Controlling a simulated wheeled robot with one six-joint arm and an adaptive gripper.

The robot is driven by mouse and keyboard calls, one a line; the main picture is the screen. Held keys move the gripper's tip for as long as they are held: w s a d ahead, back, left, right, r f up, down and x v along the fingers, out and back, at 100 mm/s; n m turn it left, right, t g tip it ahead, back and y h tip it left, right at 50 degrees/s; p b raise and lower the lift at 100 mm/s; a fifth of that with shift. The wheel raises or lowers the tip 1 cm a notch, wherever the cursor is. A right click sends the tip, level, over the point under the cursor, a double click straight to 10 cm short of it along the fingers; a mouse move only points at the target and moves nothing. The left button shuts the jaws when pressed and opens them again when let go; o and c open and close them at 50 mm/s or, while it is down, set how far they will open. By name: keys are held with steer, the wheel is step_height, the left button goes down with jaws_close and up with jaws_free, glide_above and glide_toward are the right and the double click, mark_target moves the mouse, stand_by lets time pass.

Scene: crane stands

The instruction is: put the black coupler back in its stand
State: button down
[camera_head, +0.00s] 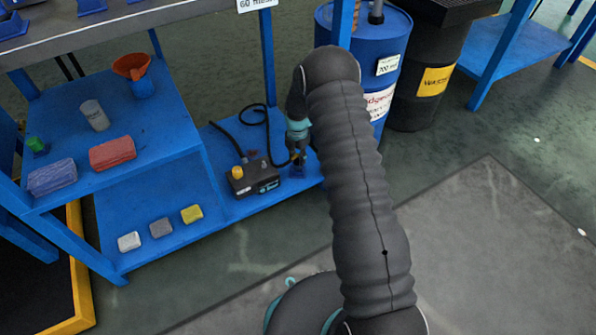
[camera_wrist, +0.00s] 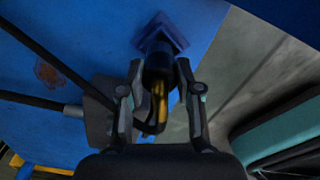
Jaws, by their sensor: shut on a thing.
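The black coupler (camera_wrist: 158,62) is a dark cylinder with a yellow-brown streak, seen in the wrist view between the two fingers of my gripper (camera_wrist: 160,78). My gripper is shut on it. Its far end overlaps the small blue stand (camera_wrist: 178,31), a square-edged piece on the blue shelf; I cannot tell whether the coupler sits in it or is just above it. In the head view my gripper (camera_head: 298,150) points down at the right end of the low shelf, and the coupler is mostly hidden there. The stand (camera_head: 298,174) shows small and dark beneath it.
A dark box with a yellow knob (camera_head: 254,182) and a black hose stands close left of my gripper. A blue table leg (camera_head: 268,75) and blue drum (camera_head: 395,45) are behind. Several small blocks lie further left on the shelf (camera_head: 225,208). Floor in front is clear.

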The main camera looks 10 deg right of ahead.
steer(key=shift+f+b, duration=0.8)
steer(key=shift+f, duration=0.45)
steer(key=c, duration=0.7)
jaws_free()
steer(key=shift+r, duration=0.1)
steer(key=shift+r+p, duration=1.2)
steer(key=shift+r, duration=1.3)
